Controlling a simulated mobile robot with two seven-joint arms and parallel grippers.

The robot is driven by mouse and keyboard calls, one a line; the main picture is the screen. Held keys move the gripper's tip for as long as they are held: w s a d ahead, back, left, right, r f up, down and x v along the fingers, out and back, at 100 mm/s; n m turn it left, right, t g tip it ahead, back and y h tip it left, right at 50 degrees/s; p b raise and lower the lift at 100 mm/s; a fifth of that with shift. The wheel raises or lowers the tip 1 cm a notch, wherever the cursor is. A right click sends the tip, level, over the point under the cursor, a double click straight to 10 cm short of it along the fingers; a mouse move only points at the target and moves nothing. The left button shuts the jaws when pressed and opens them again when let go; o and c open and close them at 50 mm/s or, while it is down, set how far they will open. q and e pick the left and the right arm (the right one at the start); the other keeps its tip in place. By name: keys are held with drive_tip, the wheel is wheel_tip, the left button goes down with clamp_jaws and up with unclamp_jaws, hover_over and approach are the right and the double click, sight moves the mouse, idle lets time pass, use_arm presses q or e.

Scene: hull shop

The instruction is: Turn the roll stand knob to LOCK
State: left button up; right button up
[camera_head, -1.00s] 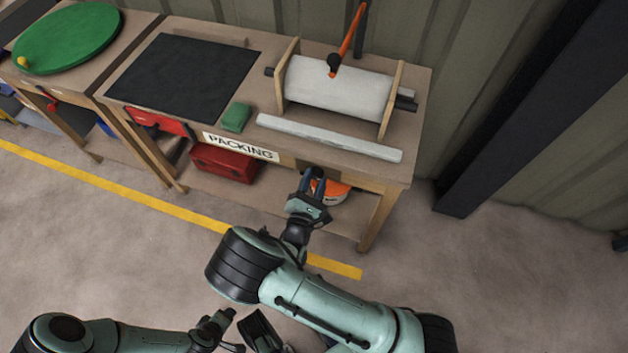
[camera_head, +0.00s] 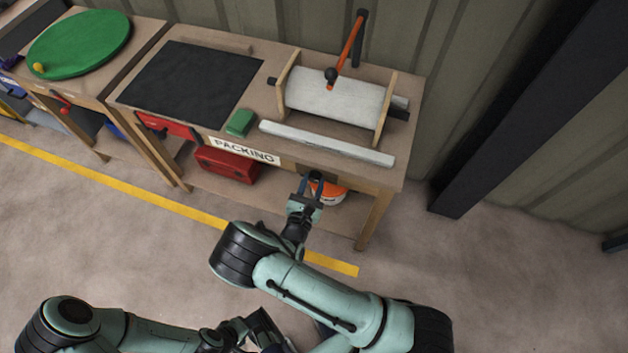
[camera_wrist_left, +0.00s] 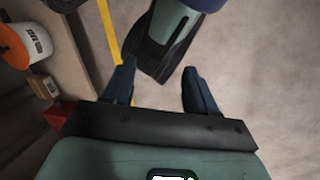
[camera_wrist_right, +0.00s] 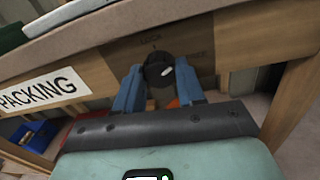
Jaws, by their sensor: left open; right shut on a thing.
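The roll stand knob (camera_wrist_right: 157,72) is a dark round knob with a small white mark right of its centre, on the wooden front of the packing bench. My right gripper (camera_wrist_right: 160,86) is shut on it, one blue finger on each side. In the head view the right gripper (camera_head: 313,182) reaches the bench front below the roll, and hides most of the knob. My left gripper (camera_wrist_left: 158,78) is open and empty, low over the floor, away from the bench.
The white roll (camera_head: 335,100) sits in its wooden stand on the bench, with an orange-handled lever (camera_head: 352,45) above. A red toolbox (camera_head: 226,163) and an orange-and-white bucket (camera_head: 330,194) stand on the lower shelf.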

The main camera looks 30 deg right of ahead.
drive_tip(key=shift+r+n+p, duration=0.15)
drive_tip(key=shift+n+p, duration=0.45)
drive_tip(key=shift+n, duration=0.4)
drive_tip(key=n+p, duration=0.3)
drive_tip(key=n, duration=0.2)
use_arm(q)
drive_tip(key=s+r+g+p, duration=0.1)
drive_tip(key=s+r, duration=0.2)
drive_tip(key=r, duration=0.2)
drive_tip(key=shift+s+d+r+p, duration=0.4)
drive_tip(key=shift+d, duration=0.05)
use_arm(e)
drive_tip(key=shift+a+n+g, duration=0.1)
drive_tip(key=shift+n+g, duration=0.2)
drive_tip(key=shift+n, duration=2.2)
drive_tip(key=shift+h, duration=0.3)
drive_tip(key=o, duration=1)
drive_tip(key=shift+o, duration=0.2)
drive_tip(key=v, duration=1.3)
drive_tip(key=shift+a, duration=0.15)
drive_tip(key=shift+s, duration=0.1)
